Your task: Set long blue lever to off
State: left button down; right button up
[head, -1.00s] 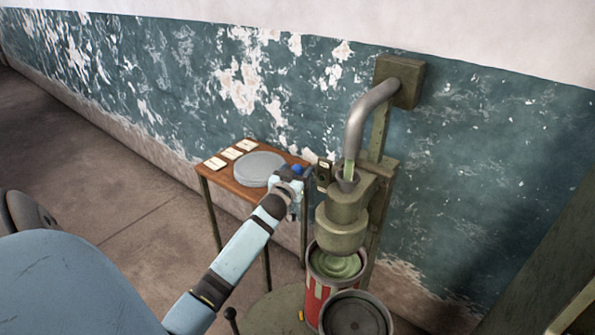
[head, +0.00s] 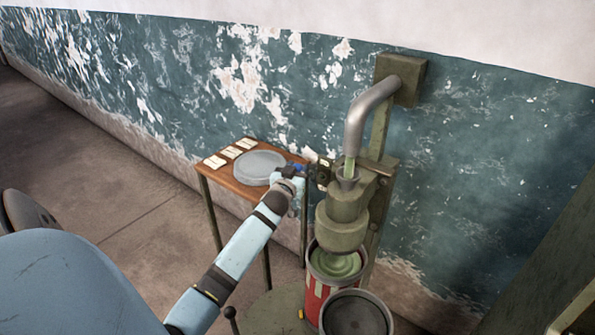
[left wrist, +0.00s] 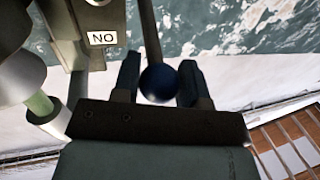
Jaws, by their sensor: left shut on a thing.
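The long lever ends in a dark blue ball knob (left wrist: 158,83), with its thin rod (left wrist: 150,35) running up out of the left wrist view. My left gripper (left wrist: 160,85) has one finger on each side of the knob and is shut on it. In the head view the left gripper (head: 301,172) is just left of the green valve body (head: 347,205), with a bit of blue at its tip. A white label (left wrist: 102,38) by the lever reads "NO" in this view. My right gripper is not in view.
A bent grey pipe (head: 366,110) pours green liquid into the valve's funnel. A red can (head: 318,295) stands below, with a round dark lid (head: 355,315) in front. A small wooden table (head: 228,180) holds a grey round lid (head: 259,167) and white cards.

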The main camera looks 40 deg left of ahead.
pick_arm(q)
jog(key=f+b, duration=0.1)
jog(key=b, duration=0.1)
jog(key=f+t+b, duration=0.1)
jog(key=b, duration=0.1)
jog(key=shift+s+f, duration=0.2)
jog(key=shift+f, duration=0.05)
notch_tip(320, 180, down, 9)
jog(key=n+t+y+b, duration=0.2)
jog(key=t+b, duration=0.1)
jog(key=b, duration=1)
jog(key=shift+w+r+t+y, duration=0.15)
jog(key=shift+w+t+y, duration=0.15)
jog(key=shift+w+y, duration=0.1)
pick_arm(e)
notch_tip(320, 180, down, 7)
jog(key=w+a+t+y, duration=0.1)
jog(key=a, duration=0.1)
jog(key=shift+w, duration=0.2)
pick_arm(q)
jog(key=c, duration=0.7)
grip_release()
jog(key=shift+w, duration=0.1)
